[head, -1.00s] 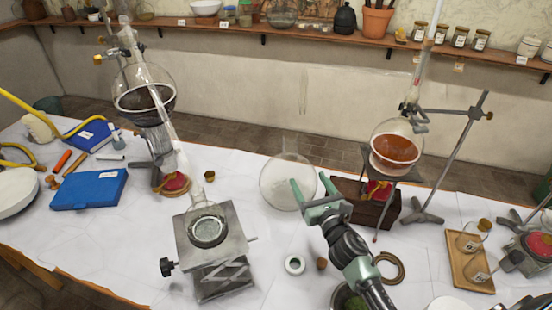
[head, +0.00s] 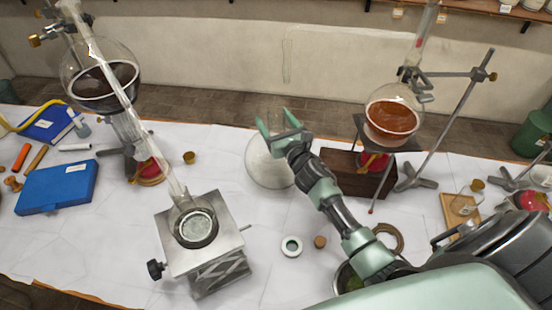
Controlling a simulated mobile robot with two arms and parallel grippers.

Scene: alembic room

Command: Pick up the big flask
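The big flask (head: 268,168) is a clear, empty round-bottomed glass flask on the white-covered table, near the far edge at the middle of the head view. My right gripper (head: 275,117) comes in from the lower right and is at the flask's neck. Its two green fingers are spread apart, and the faint neck appears between them. I cannot tell whether either finger touches the glass. The gripper body hides part of the flask's right side. My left gripper is not in view.
A lab jack (head: 205,240) holding a small glass vessel stands left of the flask. A wooden box (head: 345,180) and a stand-held flask of orange liquid (head: 391,120) are close on the right.

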